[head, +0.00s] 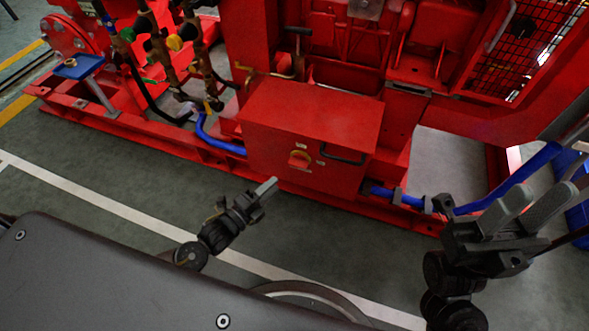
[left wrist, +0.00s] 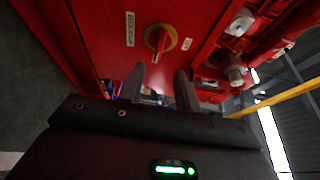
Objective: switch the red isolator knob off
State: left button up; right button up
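The red isolator knob (head: 300,157) sits on a yellow round plate on the front of a red box (head: 312,112). In the left wrist view the knob (left wrist: 158,39) shows above my fingertips, with its grip bar running nearly up and down the picture. My left gripper (head: 268,186) is below and left of the knob in the head view, apart from it. In the left wrist view its two fingers (left wrist: 158,80) are spread with nothing between them. My right gripper (head: 530,205) is at the far right, its fingers apart and empty.
A black handle (head: 342,155) is on the box front, right of the knob. A blue hose (head: 215,140) runs left of the box, and another blue pipe (head: 510,182) passes near my right gripper. The floor before the red base frame is clear.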

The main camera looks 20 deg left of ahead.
aim_at(298, 163)
pick_arm(q)
jog(key=b+x, duration=0.3)
jog(key=x, duration=0.7)
jog(key=shift+w+d, duration=0.15)
grip_shut()
